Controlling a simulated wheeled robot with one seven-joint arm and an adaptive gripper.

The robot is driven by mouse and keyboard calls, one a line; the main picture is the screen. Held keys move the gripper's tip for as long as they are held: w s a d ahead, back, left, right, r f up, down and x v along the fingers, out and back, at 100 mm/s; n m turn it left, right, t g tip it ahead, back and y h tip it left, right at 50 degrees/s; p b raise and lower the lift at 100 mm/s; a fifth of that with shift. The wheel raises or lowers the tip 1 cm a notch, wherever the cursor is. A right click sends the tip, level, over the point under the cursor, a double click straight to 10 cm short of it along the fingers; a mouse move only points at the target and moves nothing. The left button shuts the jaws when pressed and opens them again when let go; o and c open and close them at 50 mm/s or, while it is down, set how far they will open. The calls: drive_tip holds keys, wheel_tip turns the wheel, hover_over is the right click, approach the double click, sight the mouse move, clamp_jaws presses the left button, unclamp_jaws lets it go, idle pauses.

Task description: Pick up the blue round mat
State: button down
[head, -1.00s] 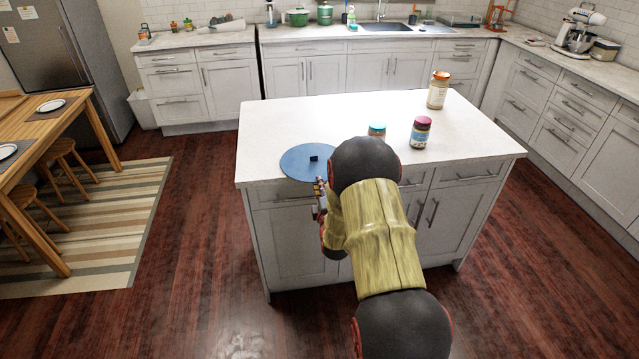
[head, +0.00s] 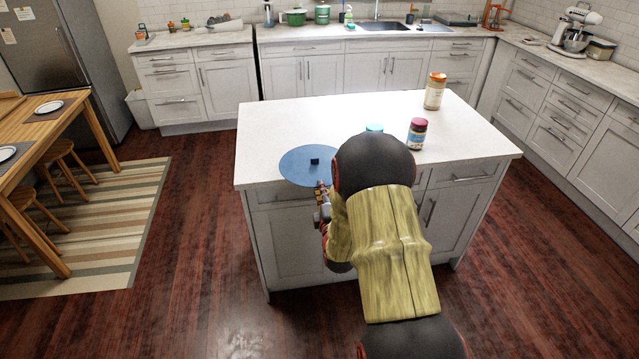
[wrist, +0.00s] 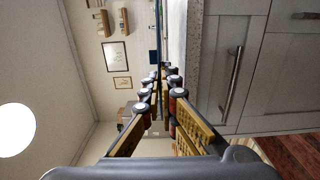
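The blue round mat (head: 298,168) is a flat disc at the front left of the white island, with a small dark block (head: 315,161) at its middle. Its near edge reaches over the counter's front edge. In the wrist view the mat (wrist: 158,42) is an edge-on blue line, apart from the counter top. My gripper (head: 322,186) is at the mat's near rim. In the wrist view my gripper's (wrist: 162,82) fingers are nearly together, with the mat's rim running between the tips; they look shut on it, though the contact is partly hidden.
The white island counter (head: 260,125) is clear behind the mat. A jar with a dark red lid (head: 417,135), a teal-lidded jar (head: 374,128) partly hidden by my arm, and an orange-lidded jar (head: 435,92) stand to the right. Drawer handles (wrist: 234,85) show close in the wrist view.

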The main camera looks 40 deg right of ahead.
drive_tip(key=s+a+r+p, duration=0.1)
drive_tip(key=s+a+r, duration=0.1)
drive_tip(key=s+a, duration=0.2)
drive_tip(key=shift+s+r, duration=0.3)
drive_tip(key=shift+s, duration=0.85)
